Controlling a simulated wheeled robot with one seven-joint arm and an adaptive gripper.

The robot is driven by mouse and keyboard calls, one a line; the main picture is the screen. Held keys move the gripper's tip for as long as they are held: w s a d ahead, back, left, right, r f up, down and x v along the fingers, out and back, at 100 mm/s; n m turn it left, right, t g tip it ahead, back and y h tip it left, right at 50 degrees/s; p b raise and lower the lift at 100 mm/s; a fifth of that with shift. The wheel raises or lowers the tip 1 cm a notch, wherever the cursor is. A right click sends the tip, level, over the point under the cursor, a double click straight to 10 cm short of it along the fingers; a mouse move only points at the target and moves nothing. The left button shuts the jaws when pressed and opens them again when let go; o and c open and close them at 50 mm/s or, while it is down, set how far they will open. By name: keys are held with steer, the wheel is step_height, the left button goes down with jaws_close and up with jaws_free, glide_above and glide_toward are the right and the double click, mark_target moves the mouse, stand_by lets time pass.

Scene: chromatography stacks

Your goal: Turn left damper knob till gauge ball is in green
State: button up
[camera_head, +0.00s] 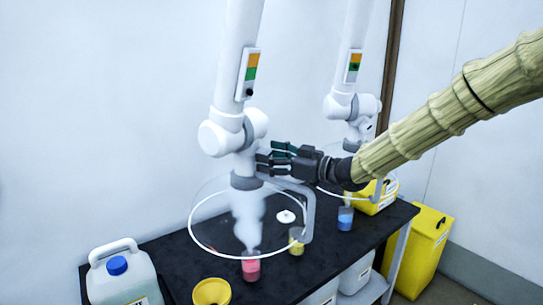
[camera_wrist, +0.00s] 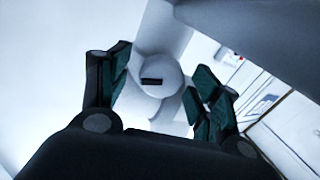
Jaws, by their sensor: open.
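The left damper knob (camera_wrist: 158,76) is a round white face with a dark slot. In the wrist view it shows between the two green-padded fingers of my gripper (camera_wrist: 163,82). The fingers are open and apart; I cannot tell whether either touches the knob. In the head view my gripper (camera_head: 268,157) is at the lower joint of the left white extraction arm (camera_head: 233,132) and hides part of it. The left gauge (camera_head: 249,74) has an orange band on top and a green band in the middle. Its dark ball (camera_head: 249,92) sits below the green.
A clear hood (camera_head: 193,222) hangs under the left arm, with vapour rising from a red-pink vessel (camera_head: 251,270). The right arm has its own gauge (camera_head: 353,67).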

steer(key=shift+s, duration=0.1)
steer(key=shift+c, duration=0.4)
steer(key=c, duration=1)
steer(key=shift+o, duration=0.2)
steer(key=shift+f+n+b, duration=0.15)
steer(key=shift+n+b, duration=0.65)
steer(key=shift+b, duration=0.15)
steer(key=shift+n+b, duration=0.75)
steer(key=shift+n, duration=0.15)
steer(key=shift+r+n+h+b, duration=0.3)
steer(key=shift+n+b, duration=0.1)
steer(key=shift+n, duration=0.3)
steer(key=o, duration=1)
steer(key=shift+o, duration=0.2)
steer(key=shift+d, duration=0.1)
